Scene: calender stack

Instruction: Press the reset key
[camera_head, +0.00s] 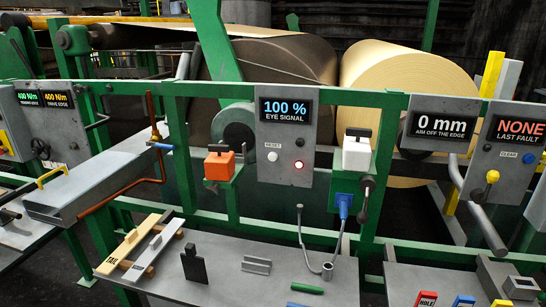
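The reset key (272,156) is a small round white button under the word RESET on a grey panel (286,183). The panel hangs on a green frame near the middle of the head view. Its display (286,111) reads "100 % EYE SIGNAL". A red lamp (299,165) glows to the right of the key. Nothing covers the key. Neither of my grippers shows in the head view.
An orange box (219,166) and a white box (356,153) flank the panel. Below, a grey table (225,266) holds a black plate (194,264), a grey bracket (256,264) and a green rod (307,288). A blue plug (344,204) with a cable hangs right.

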